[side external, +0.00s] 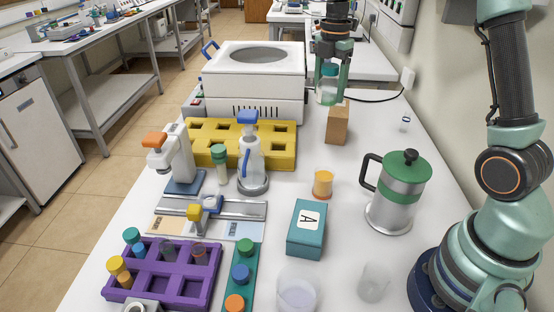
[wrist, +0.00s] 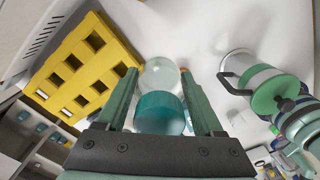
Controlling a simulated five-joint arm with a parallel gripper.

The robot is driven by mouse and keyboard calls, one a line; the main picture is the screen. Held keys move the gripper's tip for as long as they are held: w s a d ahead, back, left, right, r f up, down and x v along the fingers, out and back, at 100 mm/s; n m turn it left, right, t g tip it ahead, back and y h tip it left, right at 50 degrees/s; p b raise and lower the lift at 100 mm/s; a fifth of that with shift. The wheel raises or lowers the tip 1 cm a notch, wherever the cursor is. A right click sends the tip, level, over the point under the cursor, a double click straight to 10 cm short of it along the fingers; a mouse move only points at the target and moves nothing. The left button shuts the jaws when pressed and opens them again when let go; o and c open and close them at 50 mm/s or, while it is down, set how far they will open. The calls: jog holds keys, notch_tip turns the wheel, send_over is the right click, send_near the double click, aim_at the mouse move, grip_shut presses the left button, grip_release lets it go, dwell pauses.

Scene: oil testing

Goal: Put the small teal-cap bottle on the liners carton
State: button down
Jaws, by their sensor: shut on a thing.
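The small teal-cap bottle (side external: 327,92) is clear with a teal cap and hangs upright in my gripper (side external: 331,80), near the back of the bench. In the wrist view my gripper's (wrist: 159,78) two green fingers close on either side of the bottle (wrist: 160,112). A plain brown carton (side external: 338,124) stands on the bench just below and slightly right of the bottle in the side view. No label on it can be read, so I cannot confirm that it is the liners carton. The height of the gap between them is hard to tell.
A white water bath (side external: 253,108) and a yellow rack (side external: 275,158) lie left of the carton. A green-lidded press (side external: 397,200), an orange-topped jar (side external: 323,183) and a teal box (side external: 307,228) stand nearer the front.

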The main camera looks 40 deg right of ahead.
jog(key=shift+w+d+r, duration=0.15)
jog(key=shift+d+r, duration=0.05)
jog(key=shift+r, duration=0.15)
jog(key=m, duration=0.1)
send_over(341, 111)
jog(key=f, duration=0.1)
jog(key=shift+f, duration=4.25)
jog(key=shift+f, duration=0.2)
grip_release()
jog(key=shift+a, duration=0.1)
jog(key=shift+r, duration=0.1)
